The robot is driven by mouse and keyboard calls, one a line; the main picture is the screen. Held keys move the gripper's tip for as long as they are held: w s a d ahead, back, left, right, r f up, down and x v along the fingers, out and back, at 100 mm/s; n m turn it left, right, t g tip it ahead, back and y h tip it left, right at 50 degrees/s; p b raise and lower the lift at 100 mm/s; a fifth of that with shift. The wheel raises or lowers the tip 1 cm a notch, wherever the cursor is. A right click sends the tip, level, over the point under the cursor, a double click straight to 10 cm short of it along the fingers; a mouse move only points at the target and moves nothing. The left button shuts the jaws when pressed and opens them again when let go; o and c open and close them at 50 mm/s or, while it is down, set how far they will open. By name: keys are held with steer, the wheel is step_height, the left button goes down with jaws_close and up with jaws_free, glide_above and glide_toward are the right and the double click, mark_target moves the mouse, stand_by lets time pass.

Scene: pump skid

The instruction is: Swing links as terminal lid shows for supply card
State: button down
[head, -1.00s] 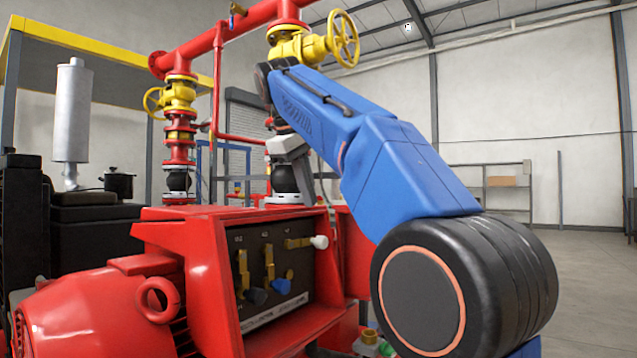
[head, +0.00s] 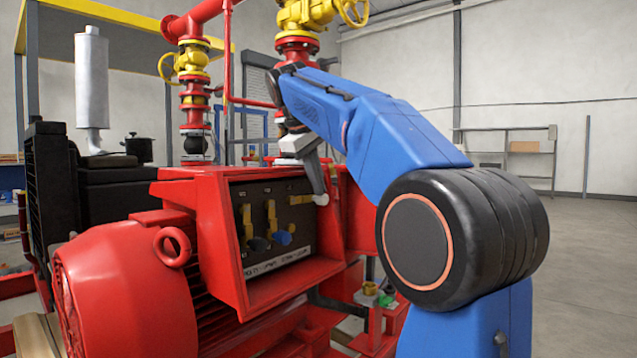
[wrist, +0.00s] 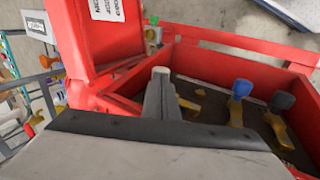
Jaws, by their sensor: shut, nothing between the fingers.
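A dark terminal panel (head: 297,235) in a red box carries three brass links. The left link (head: 246,219) points down and has a dark knob (head: 257,243). The middle link (head: 271,215) points down and has a blue knob (head: 283,239). The right link (head: 299,199) lies about level, pointing right, with a white knob (head: 321,199). My gripper (head: 318,188) is shut and empty, its tips at the white knob; I cannot tell if they touch. In the wrist view the red lid (wrist: 78,35) stands open with a white label (wrist: 108,9), too small to read.
A red motor (head: 130,290) stands at front left. Red pipes and yellow valves (head: 190,62) rise behind the box. The red box walls (wrist: 293,85) surround the panel. Open floor (head: 590,260) lies at right.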

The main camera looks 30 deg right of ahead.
mark_target(322, 204)
steer(key=shift+d+f, duration=0.15)
steer(key=shift+x, duration=0.85)
steer(key=shift+a+x, duration=0.2)
steer(key=shift+x, duration=1.05)
steer(key=shift+d+f+g+y, duration=0.1)
steer(key=shift+f+g+y, duration=0.2)
steer(key=shift+f+y, duration=0.3)
steer(key=shift+s+f+g+y, duration=0.1)
steer(key=shift+f+g+y, duration=0.2)
steer(key=shift+y, duration=0.5)
steer(key=shift+r, duration=0.1)
